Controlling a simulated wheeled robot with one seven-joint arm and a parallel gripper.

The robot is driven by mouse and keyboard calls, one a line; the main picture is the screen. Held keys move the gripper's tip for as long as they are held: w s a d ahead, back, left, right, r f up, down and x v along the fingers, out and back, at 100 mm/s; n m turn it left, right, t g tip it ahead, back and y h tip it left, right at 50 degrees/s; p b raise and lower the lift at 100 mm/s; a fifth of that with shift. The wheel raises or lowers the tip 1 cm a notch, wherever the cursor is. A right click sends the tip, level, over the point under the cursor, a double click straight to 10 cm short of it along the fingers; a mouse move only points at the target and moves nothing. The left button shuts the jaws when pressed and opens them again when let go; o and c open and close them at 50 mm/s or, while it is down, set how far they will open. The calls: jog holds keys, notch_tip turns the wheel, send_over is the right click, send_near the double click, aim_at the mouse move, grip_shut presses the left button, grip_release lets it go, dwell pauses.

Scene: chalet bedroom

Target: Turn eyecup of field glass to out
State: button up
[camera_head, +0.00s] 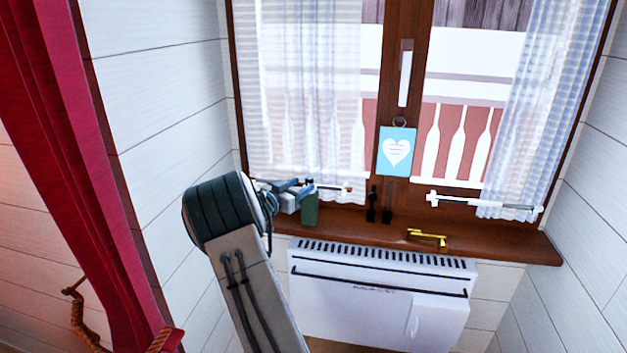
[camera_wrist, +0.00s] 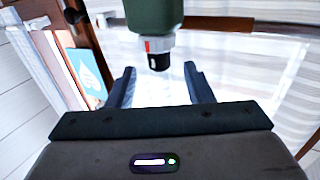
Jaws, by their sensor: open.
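The field glass (camera_head: 310,210) is a dark green upright body on the left part of the window sill. In the wrist view its green barrel (camera_wrist: 153,14) enters from the top edge, with a grey ring carrying a red mark and a black eyecup (camera_wrist: 159,62) at its end. My gripper (camera_head: 303,190) is at the top of the field glass in the head view. In the wrist view my gripper (camera_wrist: 160,76) is open, its two dark fingers apart on either side of the eyecup's line. The eyecup is near the fingertips, with visible gaps to both fingers.
The wooden sill (camera_head: 510,243) also holds two small dark objects (camera_head: 380,208) and a brass-coloured item (camera_head: 428,238). A blue heart card (camera_head: 397,151) hangs at the window frame. Sheer curtains (camera_head: 310,100) hang close behind my gripper. A white heater (camera_head: 375,300) is below the sill.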

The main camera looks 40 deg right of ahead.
jog(key=x, duration=0.6)
jog(key=shift+w+d, duration=0.1)
jog(key=shift+d, duration=0.15)
